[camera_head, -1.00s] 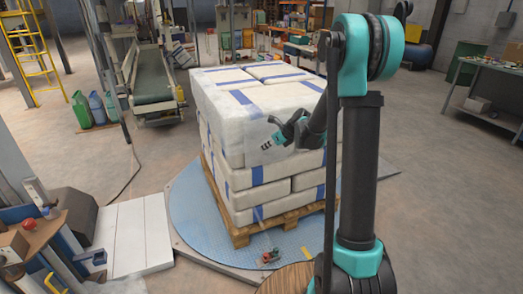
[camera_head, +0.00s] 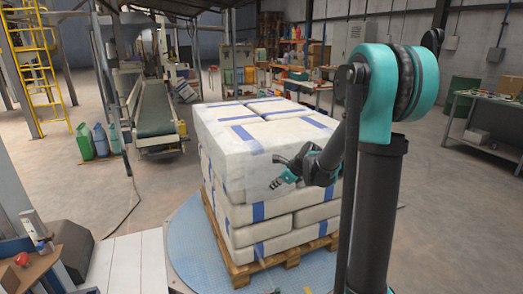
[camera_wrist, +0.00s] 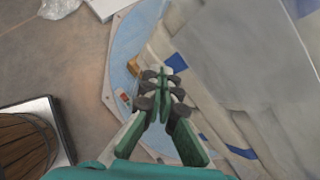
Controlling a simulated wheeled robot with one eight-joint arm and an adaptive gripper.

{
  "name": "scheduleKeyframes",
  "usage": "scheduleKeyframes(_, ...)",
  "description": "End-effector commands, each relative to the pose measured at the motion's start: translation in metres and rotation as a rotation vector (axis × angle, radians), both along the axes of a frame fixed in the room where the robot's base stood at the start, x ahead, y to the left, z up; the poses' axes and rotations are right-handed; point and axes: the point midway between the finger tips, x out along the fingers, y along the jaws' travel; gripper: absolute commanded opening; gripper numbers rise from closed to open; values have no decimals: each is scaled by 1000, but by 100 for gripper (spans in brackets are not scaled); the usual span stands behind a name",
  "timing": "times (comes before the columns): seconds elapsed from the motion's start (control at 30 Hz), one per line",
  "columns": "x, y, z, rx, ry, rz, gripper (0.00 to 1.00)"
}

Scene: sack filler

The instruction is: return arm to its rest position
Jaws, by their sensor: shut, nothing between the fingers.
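My gripper (camera_head: 278,172) shows in the head view in front of the near face of the stacked white sacks (camera_head: 232,156). Its fingers are together and hold nothing. In the wrist view, my gripper (camera_wrist: 163,80) points down past the sacks' side, with the fingertips closed above the edge of the pallet area. My arm rises at the right of the head view and folds back toward the stack. I cannot tell the exact gap between the gripper and the sacks.
The sacks stand on a wooden pallet (camera_head: 240,274) on a round blue plate (camera_head: 190,250). A conveyor (camera_head: 153,112) is at back left. A workbench (camera_head: 490,122) is at right. A brown round-topped object (camera_wrist: 25,145) shows in the wrist view. Open floor lies right of my arm.

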Motion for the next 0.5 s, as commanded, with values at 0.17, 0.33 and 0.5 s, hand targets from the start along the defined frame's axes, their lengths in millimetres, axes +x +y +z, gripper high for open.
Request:
scheduleKeyframes(0.17, -71, -26, -5, -304, -167, 328, 0)
scheduleKeyframes(0.33, -137, -53, -16, -590, -294, 683, 0)
scheduleKeyframes(0.5, -203, -82, -33, -848, -384, 1066, 0)
